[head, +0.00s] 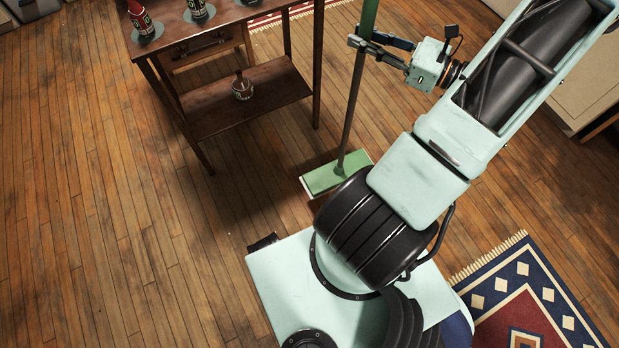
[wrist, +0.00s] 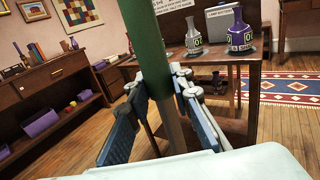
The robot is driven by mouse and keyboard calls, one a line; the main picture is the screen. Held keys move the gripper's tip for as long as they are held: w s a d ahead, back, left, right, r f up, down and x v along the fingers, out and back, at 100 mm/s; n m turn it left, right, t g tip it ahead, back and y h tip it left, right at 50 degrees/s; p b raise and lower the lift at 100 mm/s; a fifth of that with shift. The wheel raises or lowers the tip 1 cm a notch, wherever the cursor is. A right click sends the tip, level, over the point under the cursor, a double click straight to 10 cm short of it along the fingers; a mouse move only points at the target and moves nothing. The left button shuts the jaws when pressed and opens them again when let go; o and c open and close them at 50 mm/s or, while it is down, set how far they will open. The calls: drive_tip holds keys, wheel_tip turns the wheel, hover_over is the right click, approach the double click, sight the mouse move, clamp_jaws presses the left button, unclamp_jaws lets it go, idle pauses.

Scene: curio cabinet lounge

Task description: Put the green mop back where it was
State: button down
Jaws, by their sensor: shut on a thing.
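The green mop (head: 338,176) stands nearly upright in the head view, tilted slightly, with its flat green head low by the wood floor beside the side table. I cannot tell whether its head touches the floor. My gripper (head: 366,45) is shut around the mop's pole near the top of the head view. In the wrist view, the pole with its green upper part (wrist: 145,42) runs between the fingers of my gripper (wrist: 165,115). The mop's head is hidden in the wrist view.
A dark wooden side table (head: 255,95) with bottles on top and one on its lower shelf stands left of the mop. A patterned rug (head: 525,300) lies at lower right. Floor at left is clear. A shelf unit (wrist: 50,95) stands left in the wrist view.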

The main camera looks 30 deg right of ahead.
drive_tip(key=shift+s+d+f, duration=0.3)
drive_tip(key=shift+f, duration=0.05)
drive_tip(key=w+a+f+b, duration=0.6)
drive_tip(key=w+a+f, duration=0.2)
drive_tip(key=w+f, duration=0.3)
drive_tip(key=shift+a+f, duration=0.35)
drive_tip(key=shift+f, duration=0.6)
drive_tip(key=shift+f+b, duration=0.15)
drive_tip(key=shift+b, duration=0.2)
drive_tip(key=c, duration=1.7)
unclamp_jaws()
